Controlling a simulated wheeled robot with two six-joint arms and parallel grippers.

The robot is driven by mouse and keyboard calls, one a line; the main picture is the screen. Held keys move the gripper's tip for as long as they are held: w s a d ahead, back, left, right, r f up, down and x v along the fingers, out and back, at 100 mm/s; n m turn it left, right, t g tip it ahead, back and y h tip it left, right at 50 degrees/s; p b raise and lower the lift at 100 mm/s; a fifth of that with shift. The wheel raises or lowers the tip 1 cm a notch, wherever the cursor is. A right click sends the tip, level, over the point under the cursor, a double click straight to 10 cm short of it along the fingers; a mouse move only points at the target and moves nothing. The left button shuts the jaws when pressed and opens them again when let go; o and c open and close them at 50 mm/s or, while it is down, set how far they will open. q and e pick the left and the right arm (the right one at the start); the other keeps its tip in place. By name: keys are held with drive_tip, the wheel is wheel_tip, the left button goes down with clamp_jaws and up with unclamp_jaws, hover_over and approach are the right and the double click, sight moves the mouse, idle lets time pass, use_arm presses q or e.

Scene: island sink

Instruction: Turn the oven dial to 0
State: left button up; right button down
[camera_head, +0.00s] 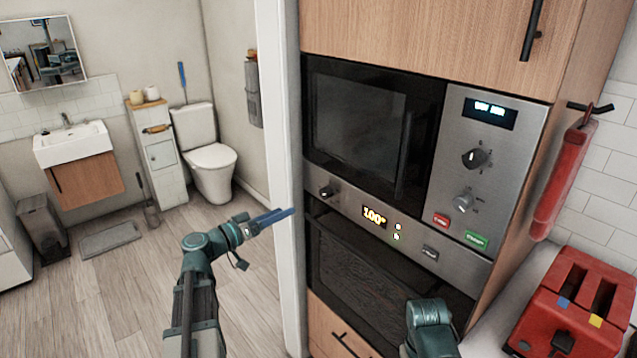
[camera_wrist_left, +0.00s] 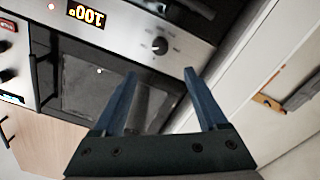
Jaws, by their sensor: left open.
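The oven dial (camera_head: 326,192) is a small black knob at the left end of the oven's steel panel (camera_head: 345,204). The lit display (camera_head: 374,216) beside it reads 100°. In the left wrist view the dial (camera_wrist_left: 160,46) sits upside down, above and between my blue fingertips. My left gripper (camera_head: 292,211) is open and empty, just left of the dial and a little lower in the head view. It also shows in the left wrist view (camera_wrist_left: 159,72), apart from the dial. A teal part of my right arm shows at the bottom; its gripper is out of view.
A microwave (camera_head: 355,115) with its own knobs is above the oven (camera_head: 370,270). A white door frame (camera_head: 277,150) stands close left of the panel. A red toaster (camera_head: 565,310) is on the right counter.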

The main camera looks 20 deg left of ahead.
sight(322, 193)
use_arm(q)
drive_tip(key=x, duration=1.3)
drive_tip(key=shift+w+d, duration=0.15)
drive_tip(key=shift+w, duration=0.2)
clamp_jaws()
